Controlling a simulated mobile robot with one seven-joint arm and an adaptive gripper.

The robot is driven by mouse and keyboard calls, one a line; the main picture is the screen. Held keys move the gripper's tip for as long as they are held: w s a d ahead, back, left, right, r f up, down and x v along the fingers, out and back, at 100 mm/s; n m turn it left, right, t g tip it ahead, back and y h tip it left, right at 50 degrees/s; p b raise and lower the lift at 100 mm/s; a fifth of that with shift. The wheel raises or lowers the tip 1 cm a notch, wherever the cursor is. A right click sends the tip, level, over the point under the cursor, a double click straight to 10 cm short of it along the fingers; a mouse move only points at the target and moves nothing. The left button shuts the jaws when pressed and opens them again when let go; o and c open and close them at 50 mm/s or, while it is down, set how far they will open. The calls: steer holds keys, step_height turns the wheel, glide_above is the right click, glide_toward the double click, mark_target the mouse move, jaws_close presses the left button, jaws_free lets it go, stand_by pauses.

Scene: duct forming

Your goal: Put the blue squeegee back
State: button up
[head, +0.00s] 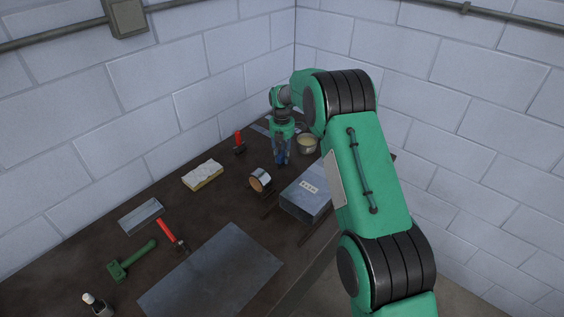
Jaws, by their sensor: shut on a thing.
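My gripper (282,148) points down over the far end of the dark workbench (222,206). It is shut on a small dark-blue thing, which I take to be the blue squeegee (281,160). The fingers and the distance hide most of its shape. I cannot tell whether its lower edge touches the bench. A flat blue-grey piece (262,129) lies on the bench behind and left of my gripper, partly hidden by it.
A pot (307,144) stands right of my gripper. A tape roll (260,180) and a grey metal duct (305,196) are nearer. A red-handled tool (239,142) and a pale sponge-like block (203,174) lie left. A metal sheet (212,270) covers the near bench. Walls close the back.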

steer(key=shift+f, duration=1.35)
steer(key=shift+f, duration=0.1)
steer(key=o, duration=1.1)
step_height(320, 180, up, 12)
steer(key=shift+r+p, duration=0.1)
steer(key=shift+p, duration=0.85)
